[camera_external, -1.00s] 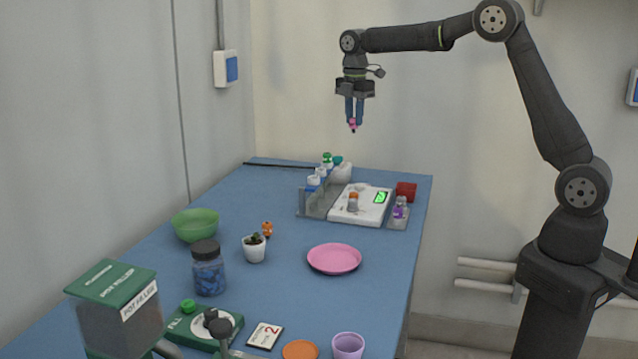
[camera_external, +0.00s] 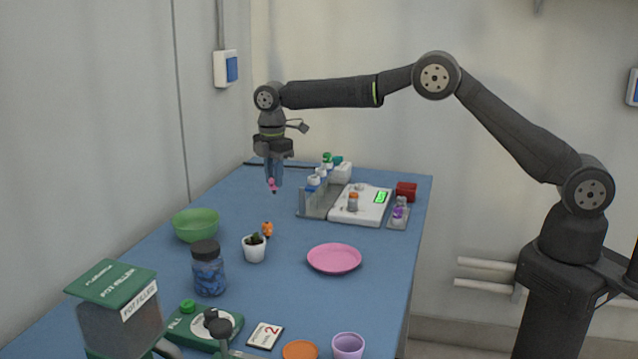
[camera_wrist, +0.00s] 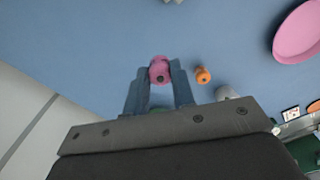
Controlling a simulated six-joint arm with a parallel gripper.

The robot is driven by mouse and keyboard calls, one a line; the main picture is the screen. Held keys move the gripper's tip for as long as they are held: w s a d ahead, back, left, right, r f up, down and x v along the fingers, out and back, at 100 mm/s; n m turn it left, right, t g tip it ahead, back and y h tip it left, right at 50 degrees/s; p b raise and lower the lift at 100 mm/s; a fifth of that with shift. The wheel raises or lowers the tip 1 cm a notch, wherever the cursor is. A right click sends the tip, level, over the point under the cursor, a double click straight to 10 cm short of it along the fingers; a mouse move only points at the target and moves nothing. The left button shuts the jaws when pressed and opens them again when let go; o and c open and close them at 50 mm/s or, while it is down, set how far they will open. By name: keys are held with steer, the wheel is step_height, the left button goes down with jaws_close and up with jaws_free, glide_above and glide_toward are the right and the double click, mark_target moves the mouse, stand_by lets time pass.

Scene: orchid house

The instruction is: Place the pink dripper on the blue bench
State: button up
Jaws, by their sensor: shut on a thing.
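The pink dripper (camera_external: 272,185) is small and hangs between the fingertips of my gripper (camera_external: 273,177). In the wrist view the dripper (camera_wrist: 159,72) sits between the two blue-grey fingers of my gripper (camera_wrist: 158,80), which are shut on it. The blue bench (camera_external: 300,238) lies below. The dripper appears held above the bench's far left part, behind the green bowl; the exact height is hard to tell. An orange dripper-like piece (camera_external: 267,229) stands on the bench nearer the camera, and it also shows in the wrist view (camera_wrist: 203,75).
A green bowl (camera_external: 195,226), a white plant pot (camera_external: 254,250) and a jar of blue pieces (camera_external: 208,271) stand nearby. A pink plate (camera_external: 334,259) lies at centre right. A bottle rack (camera_external: 319,201) and a white scale (camera_external: 361,207) stand right of my gripper. Bare bench surrounds the area below.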

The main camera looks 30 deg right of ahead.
mark_target(275, 193)
step_height(275, 193, down, 8)
steer(key=shift+r, duration=0.15)
stand_by(0.4)
steer(key=o, duration=1)
steer(key=shift+c, duration=0.2)
step_height(275, 193, up, 12)
steer(key=shift+r, duration=0.1)
steer(key=shift+f, duration=4.1)
